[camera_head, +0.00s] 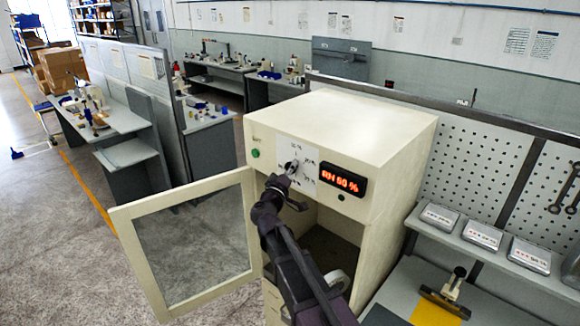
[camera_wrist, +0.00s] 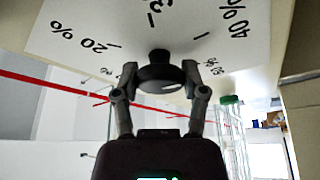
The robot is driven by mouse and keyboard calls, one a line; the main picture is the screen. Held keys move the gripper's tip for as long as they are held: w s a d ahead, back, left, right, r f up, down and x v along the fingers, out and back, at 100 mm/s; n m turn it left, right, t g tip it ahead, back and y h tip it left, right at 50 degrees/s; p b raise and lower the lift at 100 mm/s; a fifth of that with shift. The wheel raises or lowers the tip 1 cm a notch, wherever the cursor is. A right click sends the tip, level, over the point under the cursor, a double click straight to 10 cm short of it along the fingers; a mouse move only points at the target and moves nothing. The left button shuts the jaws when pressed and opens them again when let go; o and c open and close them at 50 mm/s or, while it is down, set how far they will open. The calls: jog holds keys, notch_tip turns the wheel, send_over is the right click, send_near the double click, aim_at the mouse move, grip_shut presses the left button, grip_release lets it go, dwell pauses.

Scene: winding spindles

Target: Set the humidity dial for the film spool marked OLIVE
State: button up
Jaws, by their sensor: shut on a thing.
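The humidity dial is a dark round knob (camera_wrist: 160,78) on a white scale plate (camera_head: 325,183), on the front of a cream cabinet (camera_head: 340,120). In the wrist view the plate shows 20 % and 40 % marks; other marks are partly hidden or small. The red display (camera_head: 343,182) reads RH with 50 % or 60 %; the first digit is unclear. A pale round spool (camera_head: 337,280) shows partly inside the cabinet, its marking unreadable.
The cabinet's glazed door (camera_head: 190,245) stands open to the left. Several silver tins with small red lettering, one here (camera_head: 482,236), lie on the right shelf; I cannot read them. A stamp-like tool (camera_head: 453,285) stands on the bench below.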

jog(key=shift+n+y, duration=0.3)
jog(key=shift+n, duration=0.3)
jog(key=o, duration=1.2)
jog(key=shift+c, duration=0.2)
jog(key=shift+m, duration=0.4)
